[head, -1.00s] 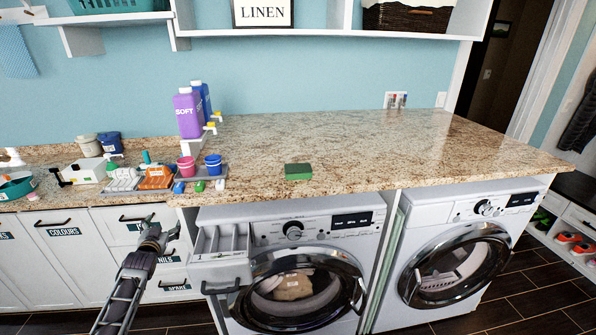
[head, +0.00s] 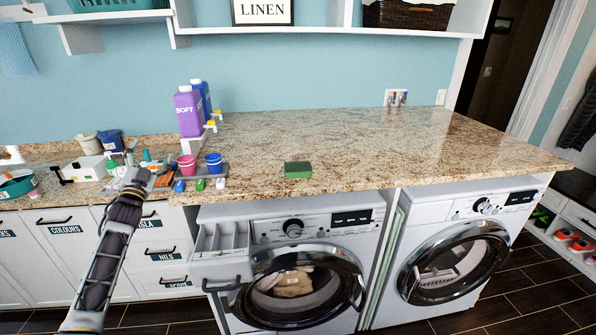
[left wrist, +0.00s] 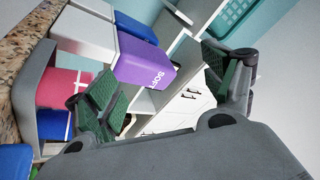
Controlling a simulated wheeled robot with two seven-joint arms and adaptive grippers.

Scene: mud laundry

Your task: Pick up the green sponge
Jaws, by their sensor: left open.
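The green sponge (head: 298,170) is a small block lying flat near the front edge of the granite counter (head: 350,140), above the left washing machine. My left gripper (head: 127,160) is raised at the counter's front edge, well to the left of the sponge and apart from it. In the left wrist view my left gripper (left wrist: 165,88) is open, its two green-padded fingers wide apart with no object held between them. The sponge does not show in that view. My right gripper is in neither view.
An open detergent drawer (head: 222,240) juts out below the counter. The counter right of the sponge is clear.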

